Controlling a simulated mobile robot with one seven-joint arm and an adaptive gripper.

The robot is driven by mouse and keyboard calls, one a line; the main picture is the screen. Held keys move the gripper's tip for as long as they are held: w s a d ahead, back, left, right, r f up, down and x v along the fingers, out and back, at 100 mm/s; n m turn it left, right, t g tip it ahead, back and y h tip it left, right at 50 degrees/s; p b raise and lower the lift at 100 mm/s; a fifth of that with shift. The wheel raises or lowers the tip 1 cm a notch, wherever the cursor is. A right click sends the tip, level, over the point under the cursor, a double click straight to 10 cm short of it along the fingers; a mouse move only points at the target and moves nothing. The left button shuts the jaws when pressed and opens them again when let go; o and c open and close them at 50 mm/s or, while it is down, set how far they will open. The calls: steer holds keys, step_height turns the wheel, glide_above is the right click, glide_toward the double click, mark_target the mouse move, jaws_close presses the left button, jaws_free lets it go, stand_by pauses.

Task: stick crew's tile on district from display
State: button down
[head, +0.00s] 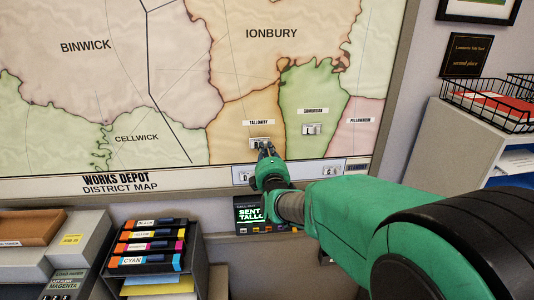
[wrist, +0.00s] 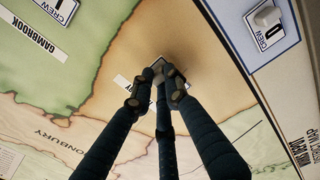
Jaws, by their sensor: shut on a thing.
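The district map (head: 150,80) fills the wall. In the head view my gripper (head: 265,150) is at the orange district, just below its label (head: 259,122), which seems to read Tallowby. It is shut on a small white tile (head: 257,142) at the map surface; its letter is not readable. In the wrist view the fingers (wrist: 160,78) meet over the orange area and hide most of the tile. The display (head: 250,214) below the map shows "SENT" and "TALLO", with the rest hidden behind my arm.
Another crew tile (head: 311,129) is on the green Gambrook district. More tiles (head: 330,170) sit on the pale strip under the map; one tile (wrist: 266,24) shows in the wrist view.

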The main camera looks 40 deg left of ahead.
steer(key=shift+x, duration=0.85)
steer(key=shift+w+a+b, duration=0.2)
steer(key=shift+b, duration=0.55)
stand_by(1.1)
steer(key=c, duration=1.6)
jaws_free()
steer(key=shift+c, duration=0.2)
steer(key=shift+s+d, duration=0.15)
steer(key=v, duration=1.1)
steer(key=shift+s+d, duration=0.15)
steer(key=shift+d, duration=0.1)
